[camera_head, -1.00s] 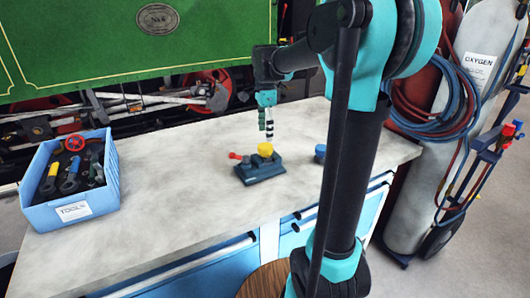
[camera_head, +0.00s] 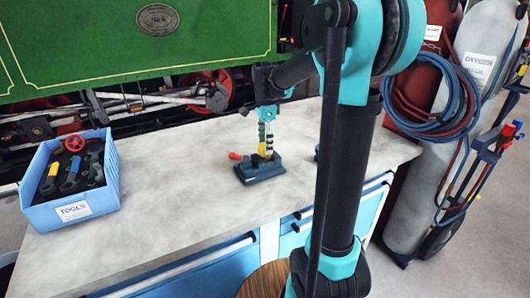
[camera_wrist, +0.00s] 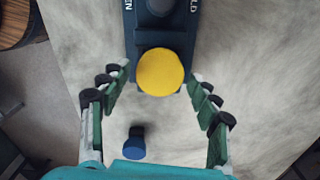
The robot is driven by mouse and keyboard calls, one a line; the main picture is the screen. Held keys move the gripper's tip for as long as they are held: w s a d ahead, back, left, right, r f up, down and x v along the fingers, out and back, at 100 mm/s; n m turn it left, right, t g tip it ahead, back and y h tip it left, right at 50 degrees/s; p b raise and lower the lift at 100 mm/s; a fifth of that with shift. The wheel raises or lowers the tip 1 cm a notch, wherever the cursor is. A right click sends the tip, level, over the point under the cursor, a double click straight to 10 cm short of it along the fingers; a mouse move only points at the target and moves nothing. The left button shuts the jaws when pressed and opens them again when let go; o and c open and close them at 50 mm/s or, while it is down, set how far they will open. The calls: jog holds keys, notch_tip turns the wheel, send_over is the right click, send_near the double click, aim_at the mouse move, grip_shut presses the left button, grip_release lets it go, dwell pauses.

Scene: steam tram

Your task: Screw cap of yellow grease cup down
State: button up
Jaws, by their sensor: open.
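The yellow cap of the grease cup (camera_wrist: 160,72) sits on a dark blue block (camera_wrist: 162,35) in the wrist view. In the head view the block (camera_head: 259,171) stands on the bench, and the yellow cap (camera_head: 263,149) is partly hidden by my gripper. My gripper (camera_head: 267,147) is open, pointing down just above the block. In the wrist view the fingers of my gripper (camera_wrist: 160,95) are spread to the left and right of the cap, with gaps on both sides. I cannot tell how low the fingertips are beside it.
A small blue knob-like piece (camera_wrist: 134,143) stands on the bench near my gripper. A blue tools crate (camera_head: 72,180) is at the bench's left. The bench top (camera_head: 165,190) between is clear.

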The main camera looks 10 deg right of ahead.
jog(key=shift+f, duration=0.35)
dwell(0.5)
jog(key=c, duration=1)
jog(key=o, duration=1.3)
jog(key=shift+c, duration=0.2)
jog(key=shift+o, duration=0.8)
jog(key=shift+r, duration=2.5)
jog(key=shift+c, duration=0.5)
